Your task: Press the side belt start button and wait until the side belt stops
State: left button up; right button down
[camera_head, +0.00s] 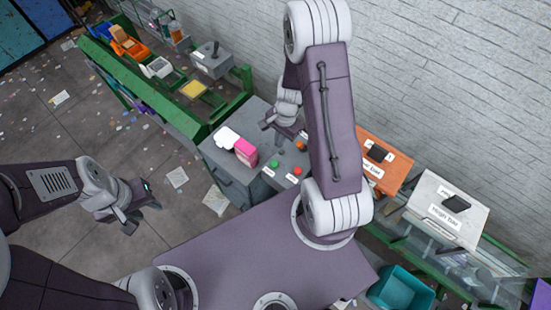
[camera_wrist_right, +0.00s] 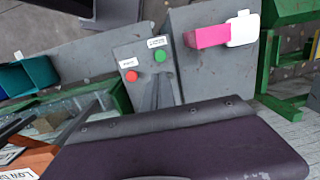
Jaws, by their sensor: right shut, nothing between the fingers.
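A grey control box carries a green button (camera_head: 273,163) and a red button (camera_head: 297,170), each with a small white label too small to read. The wrist view shows the green button (camera_wrist_right: 160,56) and red button (camera_wrist_right: 132,76) unobstructed. My right gripper (camera_head: 280,133) is shut and empty, just behind the buttons in the head view. Whether it touches anything on the box is unclear. My left gripper (camera_head: 137,208) is open and empty over the floor at left. The side belt (camera_head: 200,112) has a green frame and stands at upper left.
A pink box (camera_head: 246,152) and a white item (camera_head: 226,138) lie on the grey cabinet. Orange (camera_head: 128,40) and yellow (camera_head: 194,90) items are on the green-framed belt. An orange bin (camera_head: 392,150), a white box (camera_head: 450,207) and a teal crate (camera_head: 400,290) stand right.

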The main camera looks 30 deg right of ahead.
aim_at(275, 163)
jog(key=f+b, duration=0.2)
jog(key=f, duration=0.2)
jog(key=a+f+b, duration=0.1)
jog(key=f+b, duration=0.1)
jog(key=f, duration=0.3)
jog(key=f+b, duration=0.2)
jog(key=f, duration=0.2)
jog(key=shift+w+a+f, duration=0.15)
jog(key=shift+w+f, duration=0.1)
jog(key=shift+w, duration=0.05)
jog(key=shift+f, duration=0.15)
jog(key=shift+s, duration=0.1)
